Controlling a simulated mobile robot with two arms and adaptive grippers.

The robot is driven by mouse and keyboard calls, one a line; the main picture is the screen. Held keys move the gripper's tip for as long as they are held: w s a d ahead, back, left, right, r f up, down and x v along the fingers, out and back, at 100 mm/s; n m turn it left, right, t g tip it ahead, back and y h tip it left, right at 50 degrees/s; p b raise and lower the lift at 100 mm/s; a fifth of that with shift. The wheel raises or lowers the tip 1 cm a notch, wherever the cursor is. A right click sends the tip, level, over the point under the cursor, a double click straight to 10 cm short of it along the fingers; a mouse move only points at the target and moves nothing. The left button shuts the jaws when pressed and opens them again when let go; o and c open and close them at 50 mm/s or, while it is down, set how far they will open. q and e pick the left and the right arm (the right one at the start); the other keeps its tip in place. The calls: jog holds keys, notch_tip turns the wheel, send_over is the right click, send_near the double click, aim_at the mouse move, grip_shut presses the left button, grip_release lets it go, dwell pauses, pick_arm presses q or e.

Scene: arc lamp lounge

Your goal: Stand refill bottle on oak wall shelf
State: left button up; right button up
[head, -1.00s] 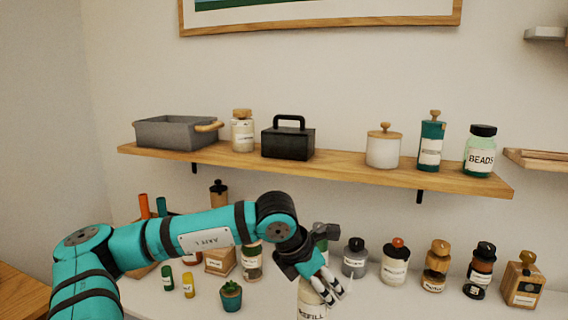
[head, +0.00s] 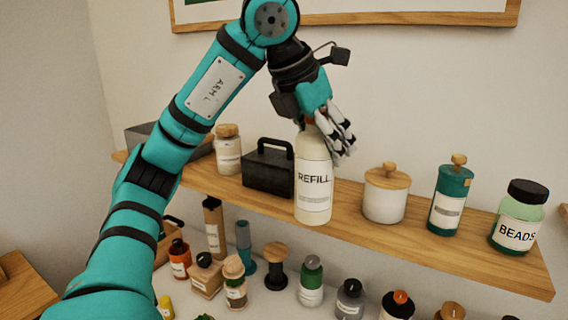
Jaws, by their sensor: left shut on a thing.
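The refill bottle (head: 313,182) is cream with a white REFILL label and is upright in the head view. My left gripper (head: 328,138) is shut on its top from above, hiding its cap. The oak wall shelf (head: 400,238) runs across the picture. The bottle's base overlaps the shelf's front edge in the picture, between the black box and the white canister; I cannot tell whether it touches the shelf. My right gripper is not in view.
On the shelf, a black handled box (head: 268,168) is left of the bottle, a white canister (head: 385,196) right of it. A teal canister (head: 449,198), BEADS jar (head: 517,218) and corked jar (head: 228,152) also stand there. Several bottles stand below.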

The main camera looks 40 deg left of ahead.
pick_arm(q)
jog(key=w+a+f+p, duration=0.2)
jog(key=w+p, duration=0.1)
jog(key=w, duration=0.4)
jog(key=w+a+f+p, duration=0.2)
jog(key=w+a+p, duration=0.1)
jog(key=w, duration=0.4)
jog(key=shift+w+a+f, duration=0.15)
jog(key=shift+a+f, duration=0.05)
jog(key=shift+f, duration=0.15)
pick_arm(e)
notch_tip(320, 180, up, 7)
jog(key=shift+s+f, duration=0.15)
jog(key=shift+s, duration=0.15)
pick_arm(q)
jog(key=shift+f, duration=0.1)
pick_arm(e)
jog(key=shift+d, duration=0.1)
pick_arm(q)
jog(key=o, duration=1.2)
jog(key=shift+d+f, duration=0.1)
jog(key=shift+f, duration=0.05)
jog(key=o, duration=0.6)
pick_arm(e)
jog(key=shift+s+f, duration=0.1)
pick_arm(q)
jog(key=shift+r, duration=0.2)
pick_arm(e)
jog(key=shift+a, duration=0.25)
